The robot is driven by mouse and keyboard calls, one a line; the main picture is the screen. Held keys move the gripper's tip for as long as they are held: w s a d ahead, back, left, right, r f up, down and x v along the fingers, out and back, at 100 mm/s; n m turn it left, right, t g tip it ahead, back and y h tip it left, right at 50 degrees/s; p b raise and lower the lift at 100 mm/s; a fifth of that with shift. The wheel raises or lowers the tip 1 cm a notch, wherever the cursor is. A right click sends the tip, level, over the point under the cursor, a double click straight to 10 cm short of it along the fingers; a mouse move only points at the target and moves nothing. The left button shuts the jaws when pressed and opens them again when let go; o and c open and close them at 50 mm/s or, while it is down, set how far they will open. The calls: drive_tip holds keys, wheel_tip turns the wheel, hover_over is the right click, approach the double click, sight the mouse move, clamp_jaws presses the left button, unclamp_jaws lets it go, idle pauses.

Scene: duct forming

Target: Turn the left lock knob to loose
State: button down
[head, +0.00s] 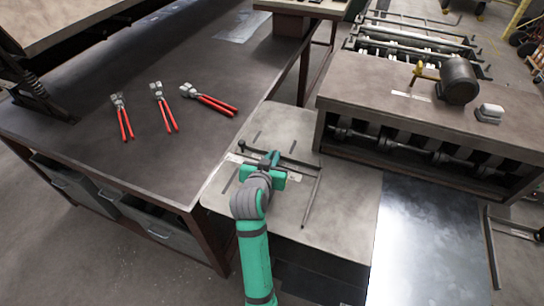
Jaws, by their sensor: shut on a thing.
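My gripper (270,160) points down at the grey machine table (340,215), over the left part of a thin dark bar (295,160) lying across it. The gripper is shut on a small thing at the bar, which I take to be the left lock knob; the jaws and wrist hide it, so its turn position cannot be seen. A small dark round end (242,145) of the bar shows to the left of the gripper. A second thin rod (312,203) runs toward the front on the right of the gripper.
A dark workbench (90,165) stands left, with three red-handled tools (122,117), (163,107), (208,99) on it. A roller machine (400,115) with a motor (457,82) stands right. A shiny metal sheet (425,240) lies at front right. The machine table's front is clear.

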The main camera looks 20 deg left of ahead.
drive_tip(key=shift+s, duration=0.15)
drive_tip(key=c, duration=1.9)
unclamp_jaws()
drive_tip(key=shift+o, duration=0.2)
drive_tip(key=v, duration=1)
drive_tip(key=shift+s+r, duration=0.15)
drive_tip(key=shift+s, duration=0.2)
